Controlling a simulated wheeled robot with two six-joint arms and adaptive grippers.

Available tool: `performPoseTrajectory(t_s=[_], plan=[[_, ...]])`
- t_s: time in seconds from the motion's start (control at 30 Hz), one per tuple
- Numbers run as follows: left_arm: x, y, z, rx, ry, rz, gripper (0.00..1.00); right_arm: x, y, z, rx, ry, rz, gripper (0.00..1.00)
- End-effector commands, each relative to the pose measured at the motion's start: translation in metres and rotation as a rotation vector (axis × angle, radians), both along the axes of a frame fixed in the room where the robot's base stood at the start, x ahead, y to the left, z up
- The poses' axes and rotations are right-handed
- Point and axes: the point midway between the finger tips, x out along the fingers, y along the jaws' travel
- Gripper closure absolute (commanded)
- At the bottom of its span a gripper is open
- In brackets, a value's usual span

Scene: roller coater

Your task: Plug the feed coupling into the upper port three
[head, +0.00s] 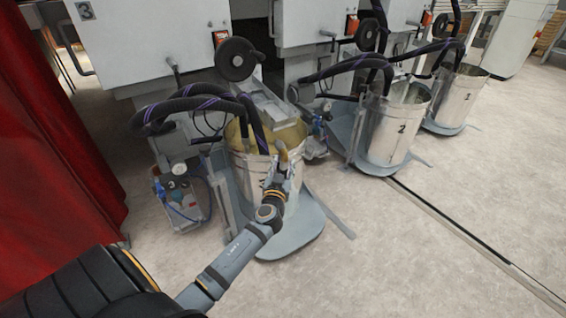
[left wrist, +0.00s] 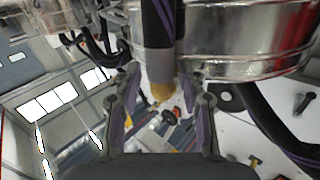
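My left gripper (head: 281,178) is at the front rim of the metal bucket (head: 247,168) below machine 3. In the left wrist view the fingers of the left gripper (left wrist: 162,80) are spread apart. A dark hose with purple stripes (left wrist: 160,25) ends in a grey sleeve (left wrist: 159,63) and a brass-coloured tip (left wrist: 162,91), which appears between the fingers with gaps on both sides. I take this end for the feed coupling; its depth relative to the fingers is unclear. Upper port three is not clearly identifiable. My right gripper is out of view.
Black hoses (head: 190,105) arch over the bucket. A small pump unit (head: 180,203) stands left of it. Bucket 2 (head: 395,128) and another bucket (head: 458,97) stand to the right. A red curtain (head: 50,150) hangs at the left. The floor at front right is clear.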

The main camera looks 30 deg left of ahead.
Motion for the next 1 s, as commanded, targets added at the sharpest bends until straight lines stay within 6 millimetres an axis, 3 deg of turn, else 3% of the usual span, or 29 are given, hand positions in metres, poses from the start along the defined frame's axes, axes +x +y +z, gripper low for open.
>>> performPoseTrajectory(t_s=[0.03, 0.3, 0.67, 1.0], plan=[[0.0, 0.0, 0.0, 0.0, 0.0, 0.0, 0.66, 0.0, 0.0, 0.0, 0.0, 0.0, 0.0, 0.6], [0.0, 0.0, 0.0, 0.0, 0.0, 0.0, 1.0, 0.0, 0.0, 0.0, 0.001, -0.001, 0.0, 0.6], [0.0, -0.001, 0.004, 0.001, -0.002, 0.0, 1.0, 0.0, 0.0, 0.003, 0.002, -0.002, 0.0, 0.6], [-0.004, -0.007, 0.057, -0.002, -0.003, 0.0, 1.0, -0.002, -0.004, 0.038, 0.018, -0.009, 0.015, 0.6]])
